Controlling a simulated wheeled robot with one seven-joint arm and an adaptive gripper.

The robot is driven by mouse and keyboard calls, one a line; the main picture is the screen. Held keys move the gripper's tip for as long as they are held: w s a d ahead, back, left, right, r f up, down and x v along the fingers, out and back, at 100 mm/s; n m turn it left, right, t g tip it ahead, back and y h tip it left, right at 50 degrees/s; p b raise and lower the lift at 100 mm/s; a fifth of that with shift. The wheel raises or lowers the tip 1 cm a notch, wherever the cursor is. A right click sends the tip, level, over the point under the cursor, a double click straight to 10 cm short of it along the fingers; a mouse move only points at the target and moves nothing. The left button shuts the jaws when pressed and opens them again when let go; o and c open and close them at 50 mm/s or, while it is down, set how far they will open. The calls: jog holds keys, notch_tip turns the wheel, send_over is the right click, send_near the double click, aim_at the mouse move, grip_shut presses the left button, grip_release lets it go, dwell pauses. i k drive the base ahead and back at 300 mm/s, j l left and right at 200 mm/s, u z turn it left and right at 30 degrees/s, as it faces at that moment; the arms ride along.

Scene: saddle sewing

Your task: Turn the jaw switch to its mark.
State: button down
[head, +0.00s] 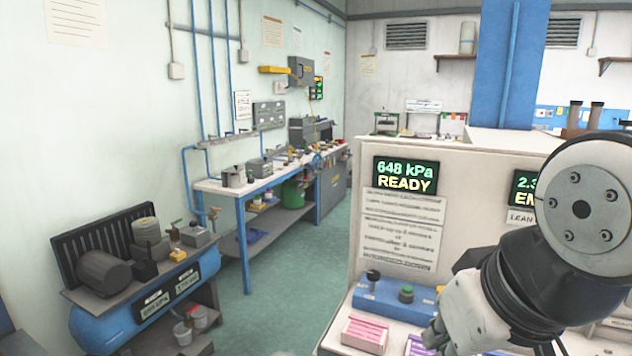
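I cannot pick out the jaw switch or its mark for certain. A blue control box (385,297) at the lower middle carries a black knob (373,275) and a green knob (406,293); no label on them is readable. My arm fills the lower right and covers part of the bench around the box. My gripper's fingers are not seen; the arm runs down to the bottom edge.
Behind the box stands a pale panel with a display (405,176) reading 648 kPa READY.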

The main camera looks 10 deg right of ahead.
aim_at(373, 275)
jog(key=i+j+z, duration=0.15)
jog(key=i+z, duration=0.25)
jog(key=i+j+z, duration=0.15)
jog(key=z, duration=0.2)
